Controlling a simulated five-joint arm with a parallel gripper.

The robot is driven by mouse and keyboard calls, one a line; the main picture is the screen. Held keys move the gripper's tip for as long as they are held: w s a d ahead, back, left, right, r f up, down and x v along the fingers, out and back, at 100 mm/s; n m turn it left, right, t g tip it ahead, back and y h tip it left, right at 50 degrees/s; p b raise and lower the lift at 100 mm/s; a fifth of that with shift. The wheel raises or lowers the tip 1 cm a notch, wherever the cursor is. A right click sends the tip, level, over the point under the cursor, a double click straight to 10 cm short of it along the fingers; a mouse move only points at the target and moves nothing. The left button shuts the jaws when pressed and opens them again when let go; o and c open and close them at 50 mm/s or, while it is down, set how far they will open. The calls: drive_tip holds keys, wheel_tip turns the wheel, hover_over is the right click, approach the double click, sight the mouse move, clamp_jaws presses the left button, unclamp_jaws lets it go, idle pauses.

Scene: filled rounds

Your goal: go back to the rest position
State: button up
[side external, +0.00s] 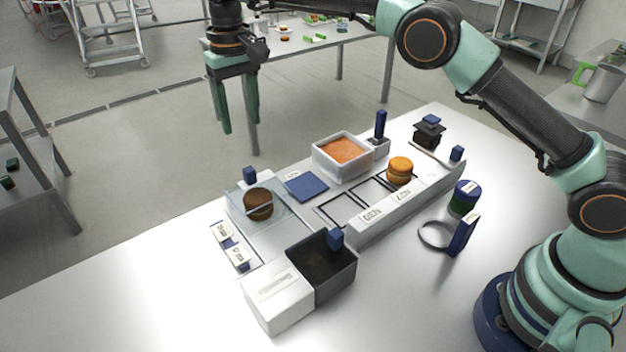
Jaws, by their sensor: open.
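My gripper (237,115) hangs in the air at the upper left, fingers pointing down, open and empty. It is well above and behind the work table, clear of everything on it. A filled orange-brown round (400,170) sits in the right part of the white slotted rack (408,207). A dark brown round (258,204) lies on the clear plate (279,222) at the left.
A white tub of orange filling (343,150) stands behind the rack. A white-and-dark bin (283,294) is at the front. A blue-handled ring (462,236) and a green-blue jar (464,198) are at the right. The table's left front is bare.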

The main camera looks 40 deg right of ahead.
drive_tip(key=s+d+r+t, duration=0.3)
drive_tip(key=s+d+r, duration=0.5)
drive_tip(key=d+r, duration=0.35)
drive_tip(key=s+d+f+t, duration=0.1)
drive_tip(key=s+d+f, duration=0.2)
drive_tip(key=s, duration=0.5)
drive_tip(key=s+d+f+t, duration=0.1)
drive_tip(key=s+d+f, duration=0.2)
drive_tip(key=s+d, duration=0.3)
drive_tip(key=shift+s+f, duration=0.2)
drive_tip(key=shift+s, duration=1.2)
drive_tip(key=shift+d, duration=0.1)
